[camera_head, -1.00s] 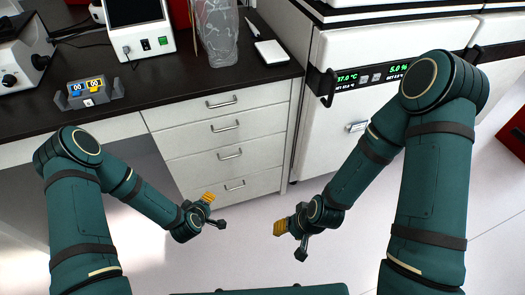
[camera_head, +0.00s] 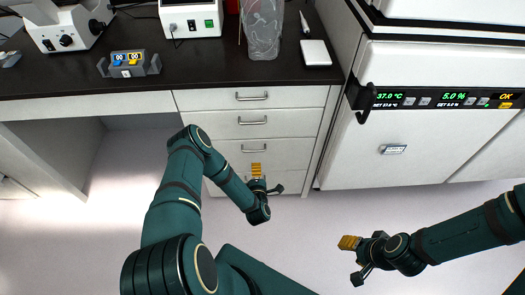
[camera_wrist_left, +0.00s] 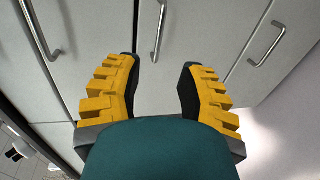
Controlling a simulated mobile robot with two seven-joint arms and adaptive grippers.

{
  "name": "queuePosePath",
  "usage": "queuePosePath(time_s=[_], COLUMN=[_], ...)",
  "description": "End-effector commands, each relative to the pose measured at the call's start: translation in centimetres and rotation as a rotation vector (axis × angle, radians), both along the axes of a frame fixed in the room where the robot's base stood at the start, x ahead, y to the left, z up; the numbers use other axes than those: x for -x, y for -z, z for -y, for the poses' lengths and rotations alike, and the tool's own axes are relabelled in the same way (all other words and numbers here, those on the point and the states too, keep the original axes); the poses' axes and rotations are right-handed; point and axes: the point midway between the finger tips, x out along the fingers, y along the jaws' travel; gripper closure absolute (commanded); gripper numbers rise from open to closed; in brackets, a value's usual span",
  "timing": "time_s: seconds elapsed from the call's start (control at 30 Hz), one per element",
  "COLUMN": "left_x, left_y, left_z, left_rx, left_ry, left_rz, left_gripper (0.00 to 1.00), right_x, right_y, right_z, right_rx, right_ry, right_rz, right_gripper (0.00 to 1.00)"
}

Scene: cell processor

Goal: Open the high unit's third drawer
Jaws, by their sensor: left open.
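The white drawer unit (camera_head: 292,132) under the dark counter has several stacked drawers with bar handles, all closed. The third drawer from the top (camera_head: 225,149) has its handle (camera_head: 253,149) just above my left gripper (camera_head: 257,178) in the head view. That gripper is open and empty, in front of the lower drawers and partly covering the lowest. In the left wrist view, its yellow fingers (camera_wrist_left: 158,88) are wide apart. A handle (camera_wrist_left: 159,32) shows beyond and between them, not touched. My right gripper (camera_head: 352,256) is over the floor at right; its opening is unclear.
A white incubator (camera_head: 420,145) with a green-lit display stands right of the drawers. Its dark handle (camera_head: 361,100) sticks out. The counter (camera_head: 210,70) holds instruments, a glass vessel and a small rack. Knee space is open at left; floor is free in front.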

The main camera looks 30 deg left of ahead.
Motion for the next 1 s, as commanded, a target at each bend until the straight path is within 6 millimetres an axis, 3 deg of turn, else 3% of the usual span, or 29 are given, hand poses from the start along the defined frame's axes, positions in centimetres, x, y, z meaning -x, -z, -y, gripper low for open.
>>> queuePosePath(time_s=[0.6,1.0], left_x=[-9.2,-10.6], left_y=[2.4,2.6], left_z=[-5.5,-6.4], left_rx=[-0.001,0.0], left_ry=[0.002,0.003], left_rz=[-0.001,-0.002], left_gripper=[0.61,0.61], right_x=[-0.6,-0.7], right_y=[3.0,3.3], right_z=[0.1,0.1], right_rx=[0.003,0.003], right_ry=[0.004,0.004], right_rz=[0.014,0.016], right_gripper=[0.53,0.53])
